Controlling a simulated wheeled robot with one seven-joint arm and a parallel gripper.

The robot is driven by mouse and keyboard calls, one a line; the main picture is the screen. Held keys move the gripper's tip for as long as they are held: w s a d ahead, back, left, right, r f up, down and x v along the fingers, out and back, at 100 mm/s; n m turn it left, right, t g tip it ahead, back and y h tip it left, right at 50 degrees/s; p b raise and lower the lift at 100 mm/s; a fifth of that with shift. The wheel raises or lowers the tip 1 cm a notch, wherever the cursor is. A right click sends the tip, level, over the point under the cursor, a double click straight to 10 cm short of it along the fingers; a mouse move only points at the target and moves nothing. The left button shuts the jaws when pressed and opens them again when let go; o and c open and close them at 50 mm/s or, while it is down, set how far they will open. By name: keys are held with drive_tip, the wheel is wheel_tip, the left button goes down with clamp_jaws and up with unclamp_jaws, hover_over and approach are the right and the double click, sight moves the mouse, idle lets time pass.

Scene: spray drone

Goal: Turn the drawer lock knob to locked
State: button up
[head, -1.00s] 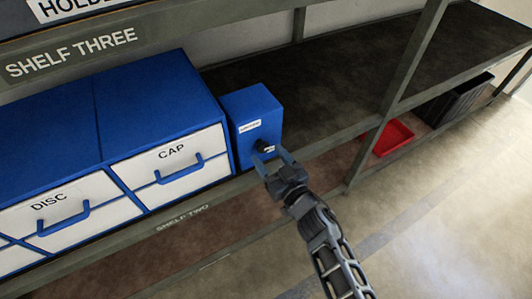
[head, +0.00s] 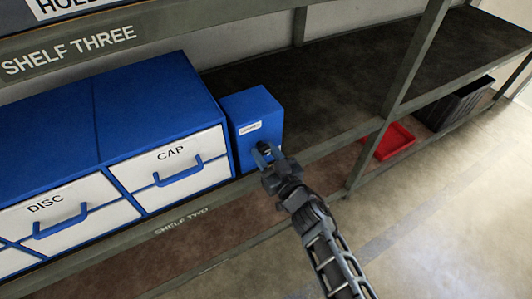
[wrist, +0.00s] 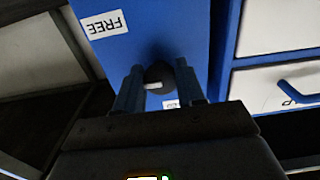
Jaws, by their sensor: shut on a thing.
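The lock is a blue box (head: 258,104) standing on the shelf beside the CAP drawer. Its dark round knob (wrist: 158,73) sits on the front face and bears a pale bar, lying roughly level in the wrist view. My gripper (head: 263,152) is at the box's front, its two fingers shut on the knob from both sides. A FREE label (wrist: 106,25) appears upside down in the wrist view, up and left of the knob. A second label (head: 249,127) is too small to read and is partly hidden by a finger in the wrist view.
The CAP drawer (head: 180,163) and DISC drawer (head: 62,212) are left of the box, both seemingly closed. The shelf (head: 345,90) to its right is bare. A red tray (head: 394,141) and a dark crate (head: 462,100) are lower right. A shelf post (head: 397,100) stands right of my gripper.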

drive_tip(key=shift+c, duration=1.1)
drive_tip(key=n, duration=0.4)
drive_tip(key=shift+n, duration=0.3)
drive_tip(key=n+b, duration=0.1)
drive_tip(key=n, duration=0.3)
drive_tip(key=shift+w+d, duration=0.1)
drive_tip(key=n, duration=0.5)
drive_tip(key=shift+b, duration=0.4)
drive_tip(key=shift+r+n+b, duration=0.15)
drive_tip(key=shift+n+b, duration=0.25)
drive_tip(key=shift+n, duration=1.8)
